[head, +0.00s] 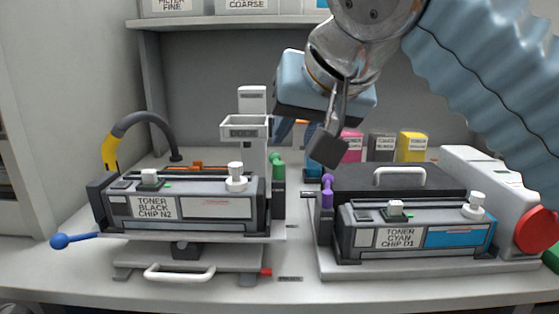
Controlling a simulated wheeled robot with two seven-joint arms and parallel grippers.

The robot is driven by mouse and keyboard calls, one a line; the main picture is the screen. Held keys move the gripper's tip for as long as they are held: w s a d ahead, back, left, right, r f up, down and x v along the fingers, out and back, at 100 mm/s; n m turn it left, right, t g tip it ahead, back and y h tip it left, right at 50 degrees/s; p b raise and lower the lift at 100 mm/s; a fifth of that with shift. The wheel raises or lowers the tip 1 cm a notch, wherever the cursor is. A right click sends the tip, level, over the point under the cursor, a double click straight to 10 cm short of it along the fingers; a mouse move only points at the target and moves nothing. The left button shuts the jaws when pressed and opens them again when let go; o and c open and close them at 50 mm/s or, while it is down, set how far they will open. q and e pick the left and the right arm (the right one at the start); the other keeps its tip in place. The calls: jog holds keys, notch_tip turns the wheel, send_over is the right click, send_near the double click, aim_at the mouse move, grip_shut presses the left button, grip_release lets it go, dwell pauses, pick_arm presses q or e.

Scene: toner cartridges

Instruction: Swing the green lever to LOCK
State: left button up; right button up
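The green lever (277,159) stands roughly upright at the right end of the left station, beside the toner black cartridge (185,205). No readable LOCK mark shows near it. My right gripper (327,148) comes down from the upper right and hangs above and to the right of the green lever, apart from it. A dark finger pad shows, but its overlap with the other finger hides whether the gripper is open or shut. My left gripper is not in view.
A purple lever (327,190) stands at the left end of the toner cyan cartridge (410,236). A blue-knobbed bar (60,241) and a white handle (180,272) stick out at the left station. Small boxes (412,146) stand behind. A narrow gap separates the stations.

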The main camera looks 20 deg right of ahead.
aim_at(278, 161)
jog(key=b+x, duration=0.1)
jog(key=x, duration=0.7)
jog(key=shift+w+f, duration=0.1)
jog(key=shift+f, duration=0.05)
grip_shut()
